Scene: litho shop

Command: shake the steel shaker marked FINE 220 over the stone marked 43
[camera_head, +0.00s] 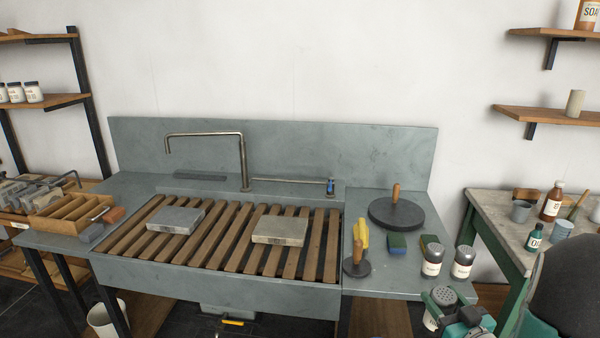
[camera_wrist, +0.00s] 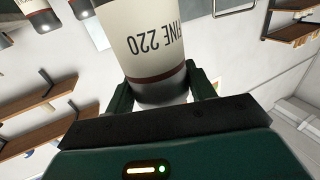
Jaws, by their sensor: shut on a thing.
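My gripper (camera_wrist: 163,92) is shut on a steel shaker (camera_wrist: 150,40) whose cream label reads FINE 220, upside down in the wrist view. In the head view the held shaker (camera_head: 443,297) is at the bottom right, perforated lid up, its body partly hidden by my gripper (camera_head: 446,318). It is in front of the sink's right ledge, away from the stones. Two flat stones lie on the wooden slats: a grey one (camera_head: 176,220) at left and a beige one (camera_head: 280,229) at right. Marks on their front edges are too small to read, so I cannot tell which is 43.
Two similar shakers, one (camera_head: 432,260) left of the other (camera_head: 463,263), stand on the right ledge. Near them are a round dark disc with a handle (camera_head: 396,213), a green-and-blue block (camera_head: 397,244) and a yellow-topped tool (camera_head: 361,238). A tap (camera_head: 243,165) rises behind the slats (camera_head: 220,250).

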